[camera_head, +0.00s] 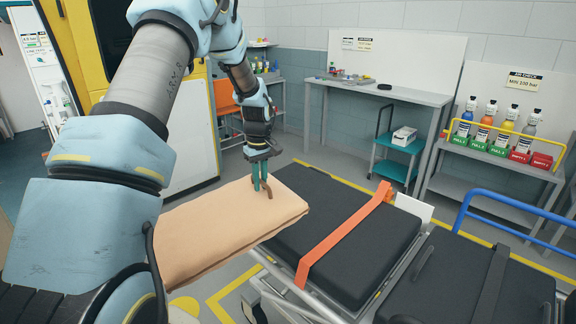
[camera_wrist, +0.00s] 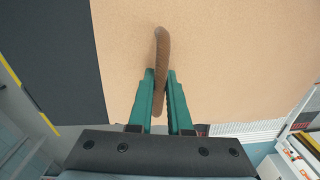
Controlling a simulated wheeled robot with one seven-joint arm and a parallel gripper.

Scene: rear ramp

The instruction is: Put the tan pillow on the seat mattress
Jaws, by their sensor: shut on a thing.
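The tan pillow (camera_head: 225,235) is a flat slab beside the left edge of a black mattress in the head view; it fills much of the wrist view (camera_wrist: 225,60). A brown loop handle (camera_wrist: 161,45) stands on it. My gripper (camera_head: 261,186) is shut on this handle, with its green fingers (camera_wrist: 160,78) on either side. The black mattress with an orange strap (camera_head: 310,200) lies right of the pillow. A second black mattress section (camera_head: 455,265) is further right. I cannot tell which one is the seat mattress, or whether the pillow touches the near one.
A blue rail (camera_head: 500,222) runs along the right of the stretcher. A teal cart (camera_head: 395,160) and a grey table (camera_head: 385,92) stand behind. A shelf with bottles (camera_head: 500,150) is at the right. My arm covers the left of the head view.

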